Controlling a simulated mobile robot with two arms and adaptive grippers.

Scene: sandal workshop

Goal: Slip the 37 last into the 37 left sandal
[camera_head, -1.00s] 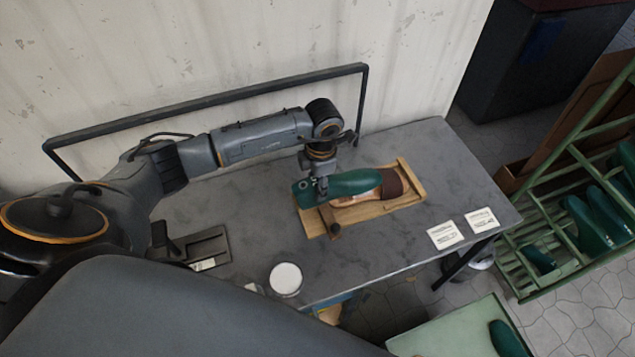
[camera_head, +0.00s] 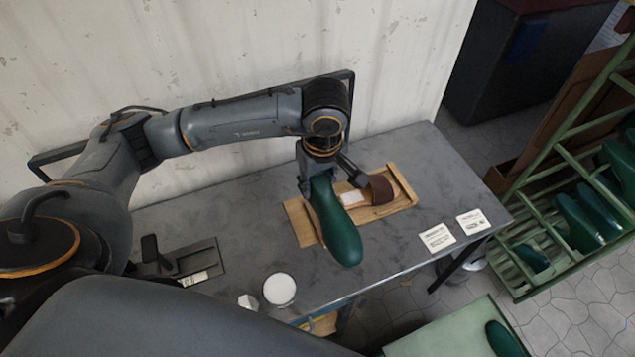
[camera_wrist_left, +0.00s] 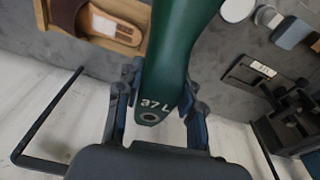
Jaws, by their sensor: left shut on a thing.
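My left gripper (camera_head: 316,180) is shut on the heel end of the green last (camera_head: 337,226), marked "37 L" in the left wrist view (camera_wrist_left: 165,60). The last is in the air above the bench, its toe pointing to the front of the bench. The sandal (camera_head: 379,190), with a brown strap and a pale insole, lies on a wooden board (camera_head: 405,186) behind and to the right of the last. It also shows in the left wrist view (camera_wrist_left: 112,22). The last hides part of the board. My right gripper is not in view.
Two white cards (camera_head: 437,237) lie at the bench's right end. A white round container (camera_head: 279,289) stands at the front edge, and a dark stand (camera_head: 185,262) is at the left. A green rack (camera_head: 560,150) with several green lasts stands at the right.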

